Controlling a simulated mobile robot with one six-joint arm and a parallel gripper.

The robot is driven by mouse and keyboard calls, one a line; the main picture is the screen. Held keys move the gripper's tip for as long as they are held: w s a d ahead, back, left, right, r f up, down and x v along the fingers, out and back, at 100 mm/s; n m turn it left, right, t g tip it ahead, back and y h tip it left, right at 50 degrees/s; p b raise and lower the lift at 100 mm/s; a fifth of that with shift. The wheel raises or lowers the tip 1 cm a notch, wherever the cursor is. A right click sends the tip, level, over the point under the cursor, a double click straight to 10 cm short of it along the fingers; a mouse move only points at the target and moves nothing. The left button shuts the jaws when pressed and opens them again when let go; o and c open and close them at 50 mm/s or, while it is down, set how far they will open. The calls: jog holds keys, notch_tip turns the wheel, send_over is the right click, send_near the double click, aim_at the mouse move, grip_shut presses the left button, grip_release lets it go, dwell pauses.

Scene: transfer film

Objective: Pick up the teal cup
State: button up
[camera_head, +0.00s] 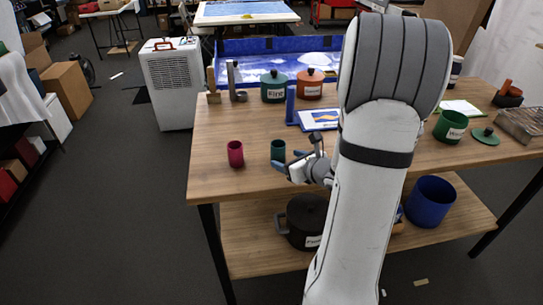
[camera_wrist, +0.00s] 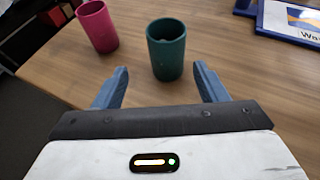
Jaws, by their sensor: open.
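The teal cup (camera_head: 278,150) stands upright on the wooden table near its front left part. In the wrist view the teal cup (camera_wrist: 167,52) stands ahead of my gripper, roughly between the lines of its two fingers but beyond their tips. My gripper (camera_head: 290,162) is open and empty, low over the table's front edge area, close to the cup. Its two blue fingers (camera_wrist: 159,80) are spread wide in the wrist view. I see no contact between the fingers and the cup.
A magenta cup (camera_head: 235,154) stands to the left of the teal cup and also shows in the wrist view (camera_wrist: 98,28). Behind are a blue-framed picture (camera_head: 320,118), lidded pots (camera_head: 274,88) and a blue tray (camera_head: 232,48). The wooden table (camera_head: 220,125) is clear around the cups.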

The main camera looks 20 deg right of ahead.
aim_at(283, 155)
jog(key=shift+w+d+f, duration=0.15)
jog(key=shift+w+f, duration=0.1)
jog(key=shift+w, duration=0.05)
jog(key=x, duration=0.2)
jog(key=p+x, duration=0.1)
jog(key=x, duration=0.4)
jog(key=shift+w+d+r, duration=0.1)
jog(key=shift+w+d, duration=0.05)
jog(key=shift+d, duration=0.15)
jog(key=shift+c, duration=0.6)
jog(key=c, duration=1)
jog(key=shift+o, duration=0.2)
